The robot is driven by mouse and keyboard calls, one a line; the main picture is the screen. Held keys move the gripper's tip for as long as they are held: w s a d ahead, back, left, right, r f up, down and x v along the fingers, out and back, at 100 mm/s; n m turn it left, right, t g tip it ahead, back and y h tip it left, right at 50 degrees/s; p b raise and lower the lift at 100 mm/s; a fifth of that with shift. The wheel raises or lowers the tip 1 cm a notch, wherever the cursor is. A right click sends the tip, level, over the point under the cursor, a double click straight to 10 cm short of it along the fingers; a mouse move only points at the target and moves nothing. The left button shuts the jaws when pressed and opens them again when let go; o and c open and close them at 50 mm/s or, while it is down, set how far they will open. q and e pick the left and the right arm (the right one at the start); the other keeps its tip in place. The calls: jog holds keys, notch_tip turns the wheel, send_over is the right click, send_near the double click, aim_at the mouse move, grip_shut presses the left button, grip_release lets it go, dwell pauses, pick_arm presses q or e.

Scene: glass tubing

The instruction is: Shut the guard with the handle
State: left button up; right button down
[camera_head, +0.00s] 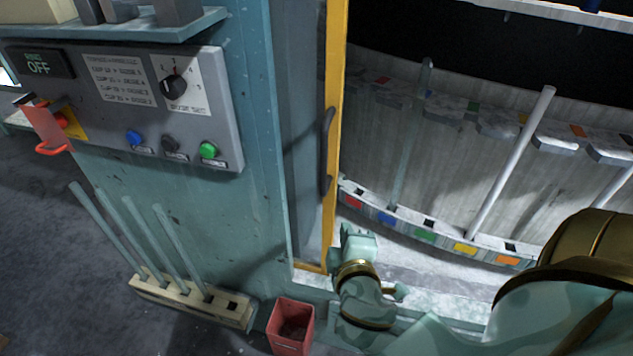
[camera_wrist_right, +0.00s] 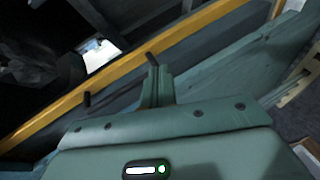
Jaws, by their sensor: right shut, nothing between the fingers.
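The guard (camera_head: 333,70) is a panel with a yellow edge. It stands at the left side of the machine's opening, which is uncovered to its right. Its handle (camera_head: 327,150) is a dark upright bar near that edge. My right gripper (camera_head: 357,238) is below and a little right of the handle in the head view, shut and empty. In the right wrist view the shut fingers (camera_wrist_right: 157,82) point toward the guard's yellow edge (camera_wrist_right: 200,22). Dark stubs, perhaps parts of the handle, show near them; I cannot tell whether they touch. My left gripper is out of view.
Inside the opening, glass tubes (camera_head: 512,160) stand in a curved rack with coloured marks (camera_head: 425,237). A control panel (camera_head: 190,130) is on the left. Below it are a tube holder (camera_head: 180,297) with several tubes and a red bin (camera_head: 291,325).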

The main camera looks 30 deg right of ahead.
jog(key=w+a+r+n+t+y, duration=0.1)
jog(key=w+a+r+n+t, duration=0.25)
jog(key=a+n, duration=0.2)
jog(key=w+a+r+p+x, duration=0.1)
jog(key=p+x, duration=0.2)
jog(key=x, duration=0.7)
jog(key=shift+t+y, duration=0.4)
jog(key=shift+t, duration=0.05)
jog(key=s+d, duration=0.1)
jog(key=s+d+p, duration=0.1)
jog(key=d, duration=0.1)
jog(key=shift+s+f, duration=0.4)
